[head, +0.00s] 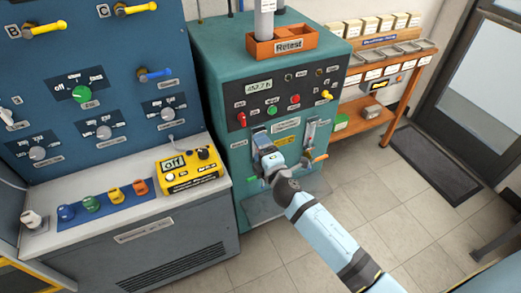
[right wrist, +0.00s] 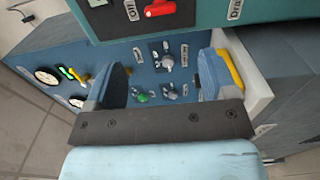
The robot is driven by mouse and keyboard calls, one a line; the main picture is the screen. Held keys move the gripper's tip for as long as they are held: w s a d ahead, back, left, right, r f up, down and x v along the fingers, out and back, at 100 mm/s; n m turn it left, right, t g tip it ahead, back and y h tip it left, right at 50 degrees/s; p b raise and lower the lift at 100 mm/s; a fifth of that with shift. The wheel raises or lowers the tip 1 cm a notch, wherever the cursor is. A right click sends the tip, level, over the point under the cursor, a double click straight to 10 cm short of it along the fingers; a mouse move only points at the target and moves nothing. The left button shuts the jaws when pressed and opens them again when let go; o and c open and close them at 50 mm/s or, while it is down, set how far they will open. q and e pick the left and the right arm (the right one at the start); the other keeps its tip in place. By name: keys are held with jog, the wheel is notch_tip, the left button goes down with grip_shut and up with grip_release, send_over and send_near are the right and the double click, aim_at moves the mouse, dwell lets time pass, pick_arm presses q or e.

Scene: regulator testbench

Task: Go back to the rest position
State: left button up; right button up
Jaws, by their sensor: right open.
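My right arm reaches in from the lower right of the head view. Its gripper (head: 262,137) is in front of the teal test machine (head: 222,75), below the row of buttons, and hides part of the machine's lower front. In the right wrist view the right gripper (right wrist: 163,74) has its two fingers wide apart. Nothing is held between them; the blue panel (right wrist: 144,55) with knobs shows in the gap, farther back. A red switch (right wrist: 160,9) on the teal front shows at the top edge. My left gripper is not in view.
A blue panel cabinet (head: 50,60) stands left, with a yellow device (head: 190,178) and several coloured knobs on its ledge. An orange Retest tray (head: 283,43) sits on the machine. A wooden shelf (head: 392,118) and dark door stand right.

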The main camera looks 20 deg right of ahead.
jog(key=s+a+f+m+g+y+p, duration=0.1)
jog(key=s+f+m+g+p, duration=0.1)
jog(key=s+m, duration=0.6)
jog(key=s+a+f+m+g+y+p, duration=0.1)
jog(key=s+f+m+g+p, duration=0.2)
jog(key=s, duration=1.7)
jog(key=m+g+p, duration=0.2)
jog(key=m+p, duration=0.2)
jog(key=shift+m, duration=0.4)
jog(key=shift+f, duration=0.1)
